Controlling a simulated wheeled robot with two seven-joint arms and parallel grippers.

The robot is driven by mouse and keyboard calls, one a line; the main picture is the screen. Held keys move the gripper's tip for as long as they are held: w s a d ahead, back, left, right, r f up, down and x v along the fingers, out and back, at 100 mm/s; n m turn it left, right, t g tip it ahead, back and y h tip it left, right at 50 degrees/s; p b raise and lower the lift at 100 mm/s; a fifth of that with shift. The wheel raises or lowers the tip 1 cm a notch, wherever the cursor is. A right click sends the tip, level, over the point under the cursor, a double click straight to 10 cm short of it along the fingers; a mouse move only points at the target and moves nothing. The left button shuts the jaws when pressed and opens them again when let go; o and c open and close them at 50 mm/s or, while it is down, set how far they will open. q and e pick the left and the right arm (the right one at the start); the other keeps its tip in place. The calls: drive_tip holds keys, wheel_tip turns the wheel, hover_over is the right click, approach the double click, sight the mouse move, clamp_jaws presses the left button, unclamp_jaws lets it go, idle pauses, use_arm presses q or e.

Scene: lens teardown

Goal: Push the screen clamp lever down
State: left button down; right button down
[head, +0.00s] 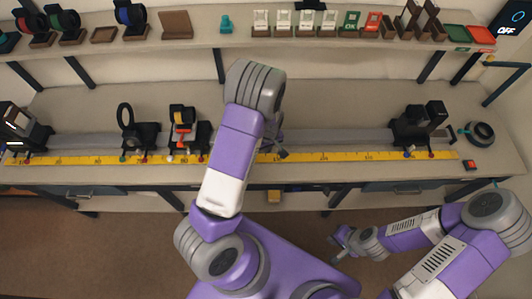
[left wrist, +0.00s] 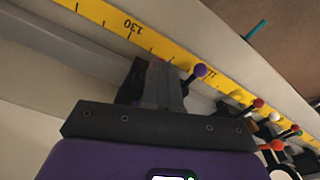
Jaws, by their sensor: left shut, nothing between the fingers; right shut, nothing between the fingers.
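My left arm reaches over the bench, and my left gripper (head: 279,149) is low at the rail, partly hidden by the arm. In the left wrist view the left gripper (left wrist: 160,82) is shut and empty, its dark fingers pointing at the rail beside the yellow scale. A lever with a purple ball knob (left wrist: 200,70) stands just right of the fingertips; I cannot tell whether they touch. Which lever belongs to the screen is not clear. A black carriage (head: 419,124) with blue and red knobs stands at the rail's right. My right gripper (head: 342,238) is shut and empty, away from the bench.
The yellow scale (head: 330,156) runs along the rail's front. A ring holder (head: 126,118), an orange-marked holder (head: 182,130) and a dark box (head: 22,128) stand on the left half. The upper shelf (head: 240,32) holds several small parts. The rail between gripper and right carriage is clear.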

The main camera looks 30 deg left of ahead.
use_arm(q)
drive_tip(key=shift+w+a+f, duration=0.1)
drive_tip(key=shift+f, duration=0.15)
wheel_tip(320, 180, down, 3)
drive_tip(key=b, duration=0.3)
drive_tip(key=shift+f, duration=0.1)
drive_tip(key=shift+r+p, duration=0.2)
drive_tip(key=shift+p, duration=0.1)
drive_tip(key=shift+s+d+r+p, duration=0.35)
drive_tip(key=shift+s+d, duration=0.15)
drive_tip(key=shift+d, duration=0.15)
drive_tip(key=shift+s+d+r+p, duration=0.2)
drive_tip(key=shift+s+d+p, duration=0.1)
drive_tip(key=shift+s+d, duration=0.25)
drive_tip(key=shift+w, duration=0.1)
wheel_tip(320, 180, up, 8)
drive_tip(key=p, duration=0.1)
drive_tip(key=shift+s+d+f, duration=0.25)
drive_tip(key=shift+d, duration=0.1)
